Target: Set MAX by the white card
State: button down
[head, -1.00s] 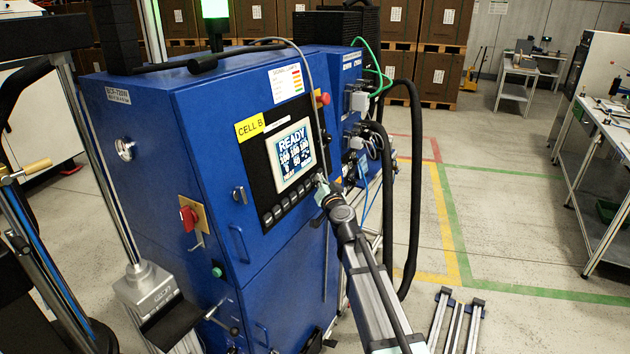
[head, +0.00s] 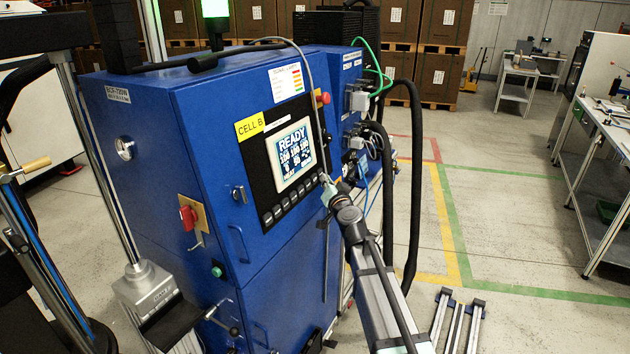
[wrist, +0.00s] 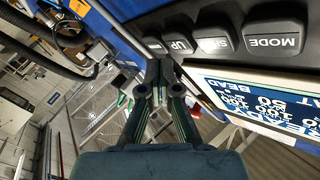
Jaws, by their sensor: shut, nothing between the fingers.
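The blue CELL B cabinet carries a lit screen (head: 291,154) headed READY, with several small figures under it. A row of dark buttons (head: 292,205) runs below the screen. In the wrist view the screen (wrist: 262,95) appears upside down, with BEAD and 50 legible. The MODE button (wrist: 275,42) and UP button (wrist: 178,43) show there. A small white card (head: 278,123) sits above the screen, beside the yellow CELL B label; its text is too small to read. My gripper (head: 325,181) is shut and empty at the row's right end; I cannot tell whether it touches a button.
A red knob (head: 323,99) and a grey cable are at the panel's upper right. Black hoses (head: 413,180) hang right of the cabinet. A red switch (head: 188,217) is on the left face. The floor to the right is open, with aluminium profiles (head: 458,322) low down.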

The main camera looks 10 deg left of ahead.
jog(key=d, duration=0.1)
jog(key=s+d, duration=0.1)
jog(key=d+r+b, duration=0.1)
jog(key=d, duration=0.1)
jog(key=shift+s+d, duration=0.1)
jog(key=shift+s, duration=0.2)
jog(key=shift+f, duration=0.1)
dwell(0.4)
